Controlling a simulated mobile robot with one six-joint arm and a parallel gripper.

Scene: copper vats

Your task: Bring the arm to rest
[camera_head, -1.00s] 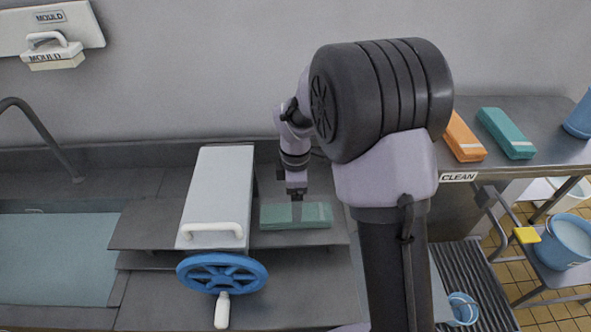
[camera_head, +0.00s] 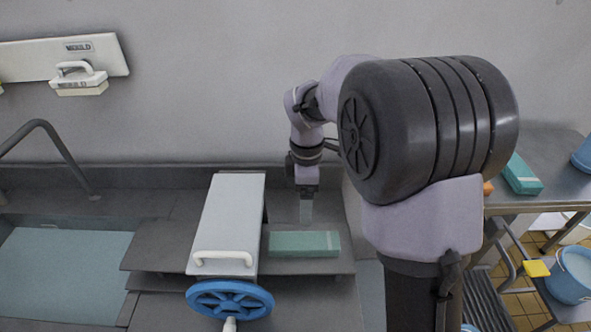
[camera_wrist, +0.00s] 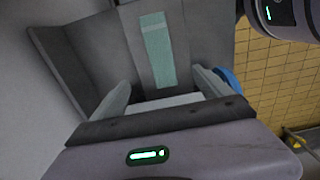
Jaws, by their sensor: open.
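My gripper (camera_head: 306,212) hangs from the arm, pointing down, just behind and above a green block (camera_head: 304,244) with a pale band. In the wrist view, the two fingers of my gripper (camera_wrist: 163,88) stand apart, with nothing seen held between them. The green block (camera_wrist: 157,50) lies beyond the fingertips in that view. It rests on a dark metal ledge (camera_head: 340,262), right of a white sloping cover. My upper arm hides part of the bench to the right.
The white cover (camera_head: 230,222) has a handle and a blue handwheel (camera_head: 230,300) in front. A water-filled sink (camera_head: 60,265) and tap (camera_head: 60,150) are at left. A teal block (camera_head: 521,175) lies on the right bench. A blue bucket (camera_head: 570,275) stands at lower right.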

